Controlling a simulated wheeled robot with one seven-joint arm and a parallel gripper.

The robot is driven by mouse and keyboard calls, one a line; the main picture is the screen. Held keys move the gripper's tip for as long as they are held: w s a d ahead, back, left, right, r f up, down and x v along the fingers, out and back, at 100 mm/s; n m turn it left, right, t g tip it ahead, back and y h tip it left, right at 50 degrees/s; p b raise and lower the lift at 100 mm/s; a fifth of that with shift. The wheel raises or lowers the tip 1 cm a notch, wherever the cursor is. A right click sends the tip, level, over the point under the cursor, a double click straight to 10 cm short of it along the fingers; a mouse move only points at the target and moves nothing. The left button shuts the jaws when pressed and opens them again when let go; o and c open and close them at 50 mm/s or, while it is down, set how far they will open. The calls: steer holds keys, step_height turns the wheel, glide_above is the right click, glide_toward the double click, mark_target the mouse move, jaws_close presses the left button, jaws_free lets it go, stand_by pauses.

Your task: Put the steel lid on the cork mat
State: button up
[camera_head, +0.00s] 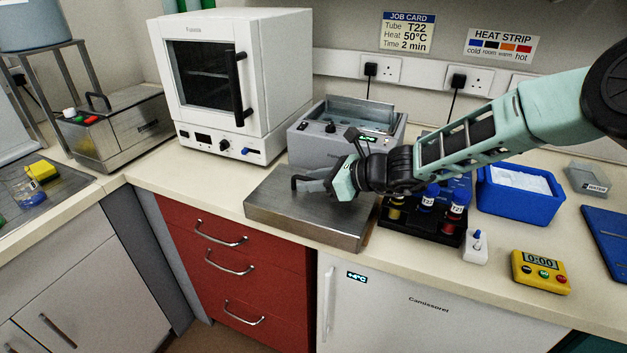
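A broad flat steel piece (285,217), which looks like the steel lid, is on or just above the counter in front of the open grey bath; I cannot tell whether it touches the counter. My gripper (300,183) is low over its top, reaching in from the right with its fingers pointing left. The fingers overlap the place where a handle could be, so I cannot tell whether they are open or shut on one. I cannot make out a cork mat in this view.
The grey bath (318,151) stands behind the steel piece and a white oven (215,128) behind left. Right of it are a black tube rack (421,230), a blue tub (517,210) and a yellow timer (541,273). A handled steel box (130,135) stands far left.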

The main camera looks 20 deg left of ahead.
steer(key=shift+d+r, duration=0.2)
steer(key=shift+d, duration=0.15)
steer(key=b+v, duration=0.2)
steer(key=v, duration=0.9)
steer(key=shift+d, duration=0.1)
steer(key=s+n, duration=0.1)
steer(key=s, duration=0.1)
steer(key=s+r+n+g+h, duration=0.1)
steer(key=s+n, duration=0.1)
steer(key=s, duration=0.1)
steer(key=s+n+g, duration=0.1)
steer(key=s+n, duration=0.1)
steer(key=shift+s+d+r+h, duration=0.15)
steer(key=shift+s+d+h, duration=0.05)
steer(key=shift+s+h, duration=0.1)
steer(key=s+d+n+g+h, duration=0.2)
steer(key=s+d+n+h, duration=0.2)
steer(key=s+n, duration=0.45)
steer(key=s+d+n+t+h, duration=0.3)
steer(key=s+d+n+h, duration=0.4)
steer(key=s+d+n, duration=0.6)
steer(key=s+d, duration=0.2)
steer(key=d, duration=0.3)
steer(key=shift+d+f, duration=0.2)
steer(key=shift+f, duration=0.05)
